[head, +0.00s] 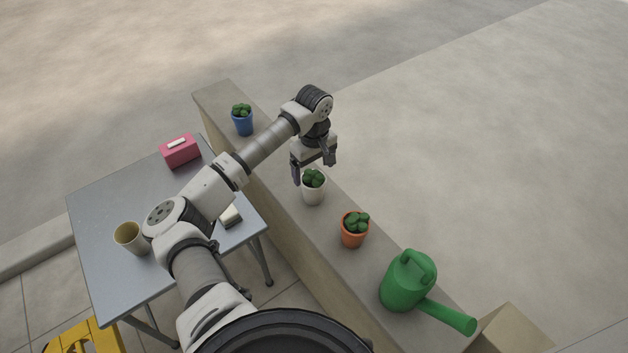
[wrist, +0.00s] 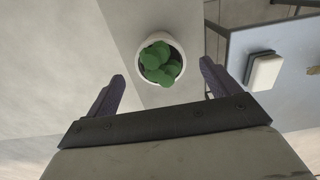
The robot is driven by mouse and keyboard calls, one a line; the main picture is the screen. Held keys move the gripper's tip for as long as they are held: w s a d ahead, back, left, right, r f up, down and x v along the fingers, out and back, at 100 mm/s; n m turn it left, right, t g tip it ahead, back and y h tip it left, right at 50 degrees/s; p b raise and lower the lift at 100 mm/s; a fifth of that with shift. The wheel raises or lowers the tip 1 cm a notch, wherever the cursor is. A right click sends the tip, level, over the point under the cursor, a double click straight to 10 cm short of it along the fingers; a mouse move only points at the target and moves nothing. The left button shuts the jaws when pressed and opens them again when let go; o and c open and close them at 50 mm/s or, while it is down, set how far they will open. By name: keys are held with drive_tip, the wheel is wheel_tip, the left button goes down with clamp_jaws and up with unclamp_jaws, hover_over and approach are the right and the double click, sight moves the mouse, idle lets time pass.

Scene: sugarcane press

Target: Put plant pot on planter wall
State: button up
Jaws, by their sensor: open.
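A white plant pot (head: 313,194) with a green plant stands upright on the planter wall (head: 283,200). In the wrist view the white pot (wrist: 162,62) shows from above, just beyond and between the fingers. My gripper (head: 314,174) is open and empty above this pot, pointing down; in the wrist view its two fingertips (wrist: 162,78) are spread to either side. A blue plant pot (head: 242,125) stands near the wall's far end. An orange plant pot (head: 354,236) stands on the wall nearer to me.
Left of the wall, a grey table (head: 103,217) holds a pink box (head: 180,151), a tan cup (head: 130,238) and a small sponge-like block (head: 231,216). A yellow stool (head: 85,338) is at lower left.

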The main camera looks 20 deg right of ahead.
wheel_tip(320, 180, up, 5)
drive_tip(key=shift+r, duration=0.1)
